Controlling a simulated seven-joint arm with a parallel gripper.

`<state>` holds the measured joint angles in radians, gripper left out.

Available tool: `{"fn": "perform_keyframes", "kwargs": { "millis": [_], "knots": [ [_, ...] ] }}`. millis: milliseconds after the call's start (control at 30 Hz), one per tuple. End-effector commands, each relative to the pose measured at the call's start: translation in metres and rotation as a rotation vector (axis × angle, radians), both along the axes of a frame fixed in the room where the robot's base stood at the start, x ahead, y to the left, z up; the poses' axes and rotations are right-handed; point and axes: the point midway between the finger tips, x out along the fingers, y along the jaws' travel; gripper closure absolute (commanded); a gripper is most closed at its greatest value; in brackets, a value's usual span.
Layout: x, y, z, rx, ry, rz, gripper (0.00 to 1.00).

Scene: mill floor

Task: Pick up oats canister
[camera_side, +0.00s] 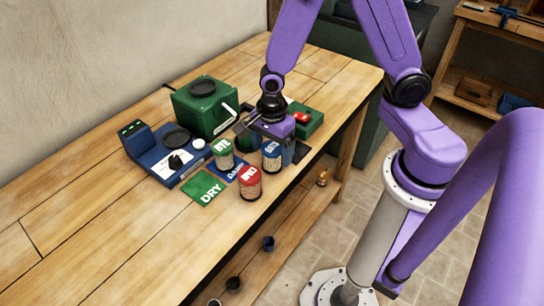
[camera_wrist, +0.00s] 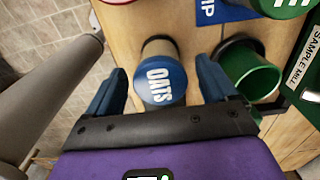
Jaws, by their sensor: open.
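The oats canister (camera_side: 271,160) has a blue lid and stands upright on the workbench in the side view. In the wrist view the oats canister (camera_wrist: 160,72) shows its blue lid with white OATS lettering. My gripper (camera_side: 276,138) is above and beside it in the side view, pointing down. In the wrist view my gripper (camera_wrist: 160,66) is open, with one blue finger on each side of the canister and gaps on both sides. I cannot tell how far down the fingers reach. Nothing is held.
A green-lidded rye canister (camera_side: 223,155) and a red-lidded canister (camera_side: 250,184) stand nearby. A green DRY card (camera_side: 207,188) and a blue card lie beside them. A green cup (camera_wrist: 250,72) is close to my right finger. A blue scale (camera_side: 166,158) and green mill (camera_side: 205,108) stand behind.

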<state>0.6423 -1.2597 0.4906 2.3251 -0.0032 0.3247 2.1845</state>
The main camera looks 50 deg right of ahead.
Motion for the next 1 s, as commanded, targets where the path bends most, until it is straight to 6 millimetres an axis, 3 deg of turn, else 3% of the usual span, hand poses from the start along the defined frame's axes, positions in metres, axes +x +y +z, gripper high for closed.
{"fn": "perform_keyframes", "kwargs": {
  "millis": [67,100,300,733,1000],
  "knots": [
    [0.000,0.000,0.000,0.000,0.000,0.000,0.14],
    [0.000,0.000,0.000,0.000,0.000,0.000,0.21],
    [0.000,0.000,0.000,0.000,0.000,0.000,0.82],
    [0.001,0.001,0.006,0.002,-0.002,0.000,0.82],
    [0.001,0.001,0.034,0.004,-0.004,0.000,0.82]
  ]
}}
